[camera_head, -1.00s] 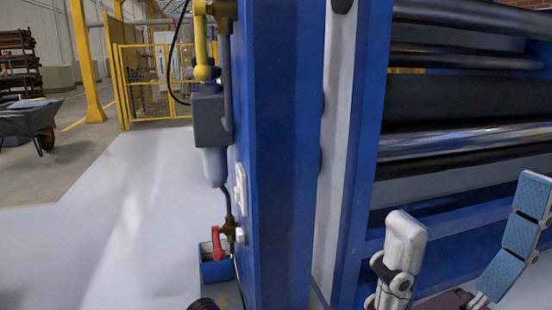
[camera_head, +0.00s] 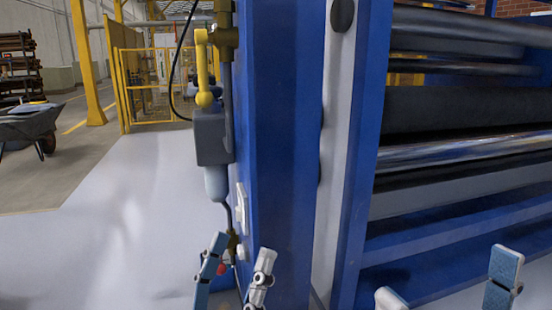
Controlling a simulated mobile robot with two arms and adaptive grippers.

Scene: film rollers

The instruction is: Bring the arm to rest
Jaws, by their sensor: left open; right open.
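My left gripper (camera_head: 238,255) is open and empty at the bottom centre, in front of the foot of the blue machine post (camera_head: 275,150). Its blue-padded finger is on the left and its white finger on the right. A small red valve handle (camera_head: 222,268) shows partly behind its left finger. My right gripper (camera_head: 447,275) is open and empty at the bottom right, in front of the lower blue rails. Its white fingertip is on the left and its blue-padded finger on the right. The lower parts of both grippers are cut off by the frame.
Dark and shiny rollers (camera_head: 465,115) fill the right side. A grey regulator (camera_head: 212,135) with a yellow handle (camera_head: 203,70) hangs on the post's left side. Clear pale floor (camera_head: 120,225) lies left, with a wheelbarrow (camera_head: 30,125) and yellow fence (camera_head: 150,85) beyond.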

